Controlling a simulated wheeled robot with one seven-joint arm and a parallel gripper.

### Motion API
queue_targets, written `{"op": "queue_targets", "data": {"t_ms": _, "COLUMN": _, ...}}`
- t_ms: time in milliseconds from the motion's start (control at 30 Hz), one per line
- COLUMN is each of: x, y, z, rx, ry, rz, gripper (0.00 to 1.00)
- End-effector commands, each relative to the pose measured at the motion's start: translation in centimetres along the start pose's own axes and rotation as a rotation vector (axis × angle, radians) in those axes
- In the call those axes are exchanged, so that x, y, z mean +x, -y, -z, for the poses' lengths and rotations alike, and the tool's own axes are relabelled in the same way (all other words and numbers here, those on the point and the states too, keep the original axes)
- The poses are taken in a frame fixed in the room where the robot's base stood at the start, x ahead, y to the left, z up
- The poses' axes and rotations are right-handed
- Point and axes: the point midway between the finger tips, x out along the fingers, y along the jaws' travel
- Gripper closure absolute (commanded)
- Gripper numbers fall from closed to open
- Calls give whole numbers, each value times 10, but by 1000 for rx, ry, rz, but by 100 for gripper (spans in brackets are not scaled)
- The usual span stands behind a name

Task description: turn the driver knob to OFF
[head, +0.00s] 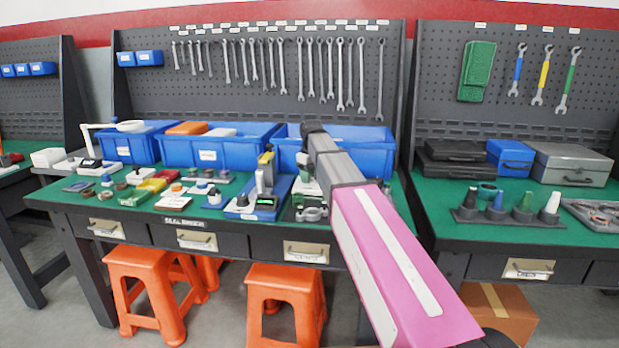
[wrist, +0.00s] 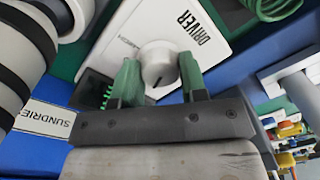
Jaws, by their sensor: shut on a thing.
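In the wrist view, the driver knob (wrist: 158,62) is a round white knob with a dark pointer line near its lower edge. It stands on a white panel (wrist: 128,35) lettered DRIVER. My gripper (wrist: 159,70) has its two green fingers on either side of the knob, shut on it. The smaller marks around the knob are too small or covered to read, so I cannot tell its setting. In the head view, my arm reaches over the bench's right part and hides most of the driver and gripper.
Blue bins (head: 220,149) stand along the back of the green bench (head: 130,215). A blue-based device with a small green display (head: 266,202) stands just left of my arm. A coiled green cable (wrist: 275,8) lies beside the panel. Orange stools (head: 285,285) stand below.

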Motion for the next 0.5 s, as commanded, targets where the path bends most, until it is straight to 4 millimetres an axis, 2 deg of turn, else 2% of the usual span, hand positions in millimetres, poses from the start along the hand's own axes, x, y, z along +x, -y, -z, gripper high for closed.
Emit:
{"op": "queue_targets", "data": {"t_ms": 200, "x": -1, "y": 0, "z": 1, "rx": -162, "ry": 6, "rz": -1, "gripper": 84}}
{"op": "queue_targets", "data": {"t_ms": 500, "x": -1, "y": 0, "z": 1, "rx": -293, "ry": 12, "rz": -1, "gripper": 84}}
